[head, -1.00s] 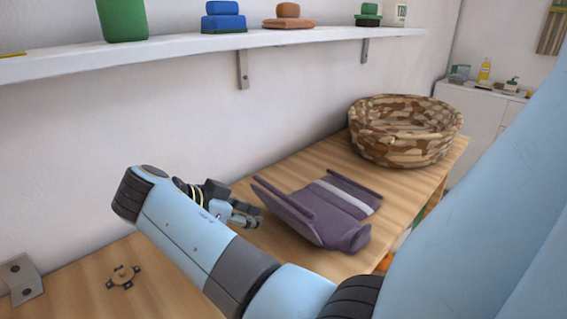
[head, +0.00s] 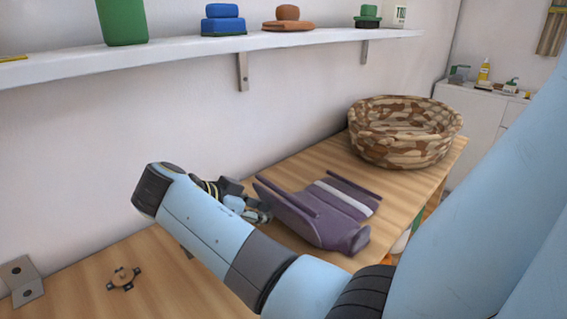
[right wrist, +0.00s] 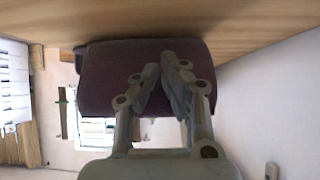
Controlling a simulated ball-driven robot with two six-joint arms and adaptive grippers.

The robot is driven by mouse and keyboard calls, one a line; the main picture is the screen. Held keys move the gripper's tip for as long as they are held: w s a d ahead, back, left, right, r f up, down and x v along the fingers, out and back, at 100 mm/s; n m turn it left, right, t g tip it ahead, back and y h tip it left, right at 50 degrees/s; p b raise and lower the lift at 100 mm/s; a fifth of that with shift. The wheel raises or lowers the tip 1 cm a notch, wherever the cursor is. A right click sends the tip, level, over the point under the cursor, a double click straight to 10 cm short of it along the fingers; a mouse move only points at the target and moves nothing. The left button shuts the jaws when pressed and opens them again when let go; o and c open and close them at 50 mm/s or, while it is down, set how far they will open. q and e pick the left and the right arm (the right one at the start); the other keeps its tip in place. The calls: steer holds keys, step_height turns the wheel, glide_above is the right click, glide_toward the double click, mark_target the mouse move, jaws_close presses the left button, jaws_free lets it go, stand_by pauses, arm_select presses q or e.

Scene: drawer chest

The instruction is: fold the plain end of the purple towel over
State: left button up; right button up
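The purple towel (head: 318,226) lies on the wooden table, with a pale stripe (head: 342,194) across its far part. Its near plain part is raised and curled. My right gripper (head: 264,212) is low at the towel's left side in the head view. In the right wrist view its two fingers (right wrist: 160,63) lean inward, tips close together, in front of the dark purple towel (right wrist: 100,85). The towel shows on both sides of the fingers and between them. I cannot tell whether cloth is pinched between the tips. My left gripper is not in view.

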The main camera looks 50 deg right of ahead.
steer(key=shift+s+d, duration=0.2)
steer(key=shift+d, duration=1.15)
steer(key=shift+s+d+p, duration=0.25)
steer(key=shift+d+p, duration=0.1)
steer(key=shift+d, duration=0.75)
steer(key=shift+s+d, duration=0.25)
steer(key=shift+d, duration=1)
